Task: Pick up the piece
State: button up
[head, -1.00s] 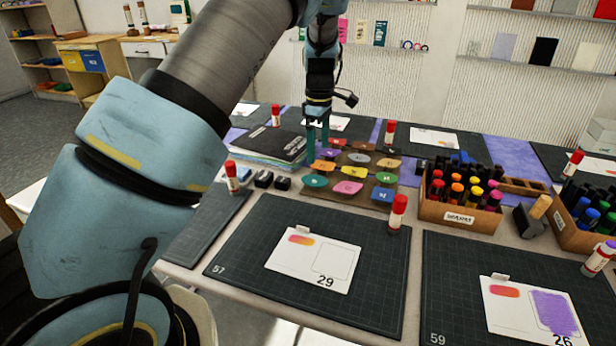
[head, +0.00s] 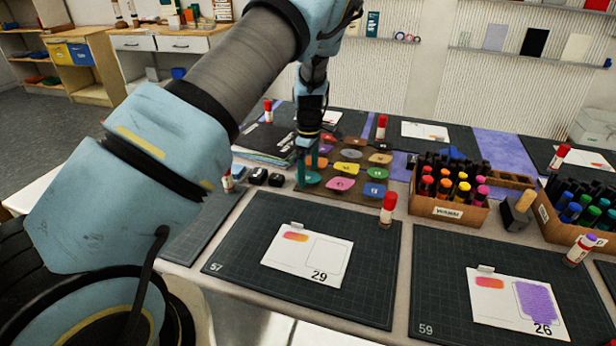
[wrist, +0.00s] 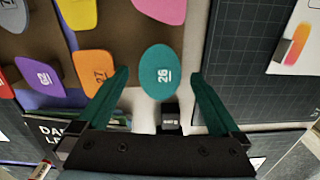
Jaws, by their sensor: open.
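A teal rounded piece marked 26 (wrist: 160,73) lies at the edge of the brown board (head: 331,189), and it also shows in the head view (head: 312,178). My gripper (wrist: 160,78) is open, with one teal finger on each side of this piece in the wrist view. The fingers look apart from it, and nothing is held. In the head view my gripper (head: 307,168) is down by the board's near left corner. An orange piece marked 27 (wrist: 96,70), a yellow piece (wrist: 80,12) and a pink piece (wrist: 162,8) lie close by.
Black stamp blocks (head: 259,175) and a stack of folders (head: 262,143) stand left of the board. A red-capped glue stick (head: 388,208) stands to its right, with a marker crate (head: 447,205) beyond. A dark cutting mat (head: 240,238) with a card lies in front.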

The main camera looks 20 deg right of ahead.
jog(key=shift+f, duration=0.25)
dwell(0.4)
jog(key=shift+c, duration=0.2)
jog(key=c, duration=0.8)
jog(key=shift+r, duration=0.1)
